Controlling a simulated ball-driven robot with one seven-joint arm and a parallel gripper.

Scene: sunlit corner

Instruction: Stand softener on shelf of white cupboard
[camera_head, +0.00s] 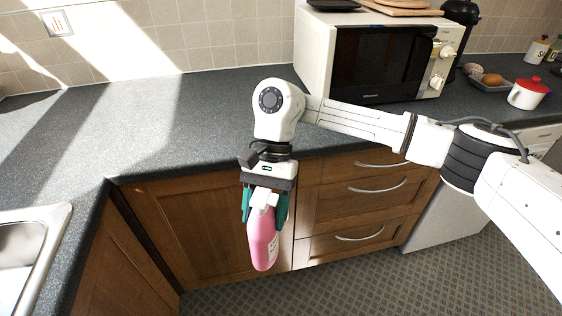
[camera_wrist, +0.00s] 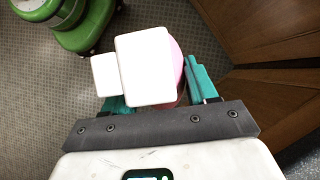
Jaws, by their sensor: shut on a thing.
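The softener is a pink bottle (camera_head: 262,245) with a white top. It hangs roughly upright, slightly tilted, in front of the brown lower cupboards and below the worktop edge. My gripper (camera_head: 265,208) points down, with its teal fingers shut on the bottle's upper part. In the wrist view, the white top (camera_wrist: 145,68) hides most of the softener, and only a strip of pink (camera_wrist: 177,62) shows beside it. The teal fingers of my gripper (camera_wrist: 160,95) are on either side. I cannot make out a white cupboard with an open shelf in either view.
The dark grey worktop (camera_head: 150,125) holds a white microwave (camera_head: 375,60) and a red-lidded pot (camera_head: 528,93). Brown doors and drawers (camera_head: 365,187) stand close behind the bottle. A pale panel (camera_head: 445,220) is at right, and a sink (camera_head: 30,250) at left.

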